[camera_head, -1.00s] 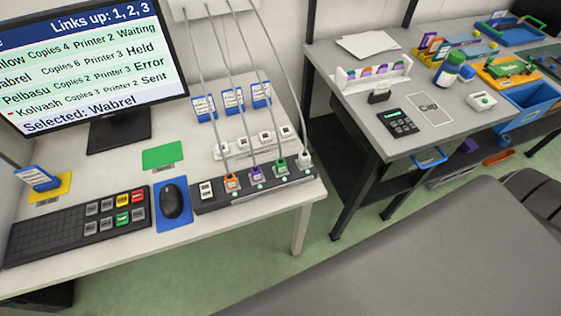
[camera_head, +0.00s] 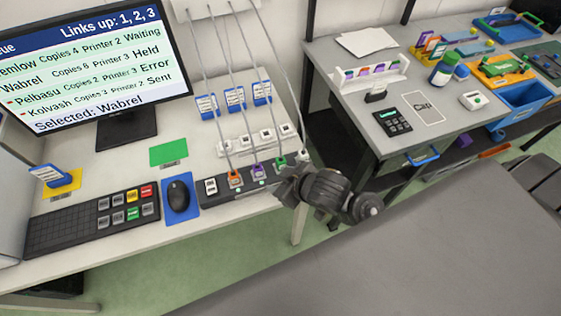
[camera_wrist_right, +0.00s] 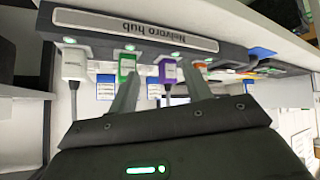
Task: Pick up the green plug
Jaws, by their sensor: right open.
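The green plug (camera_head: 280,161) is seated in the dark hub (camera_head: 220,187) on the white desk, between the purple plug (camera_head: 257,170) and a white plug (camera_head: 304,156). My right gripper (camera_head: 287,173) is open at the hub's right end, close to the green plug, partly covering that end. In the right wrist view the green plug (camera_wrist_right: 126,66) shows upside down, partly behind the tip of the left-hand finger. The purple plug (camera_wrist_right: 167,71) appears between the open fingers (camera_wrist_right: 160,70). I cannot tell whether a finger touches a plug. My left gripper is not in view.
Grey cables rise from the plugs to a white wall box (camera_head: 205,8). An orange plug (camera_head: 235,177) sits left of the purple one. Several white sockets (camera_head: 250,139) stand behind the hub. The mouse (camera_head: 178,196) and keyboard (camera_head: 75,222) lie to the left.

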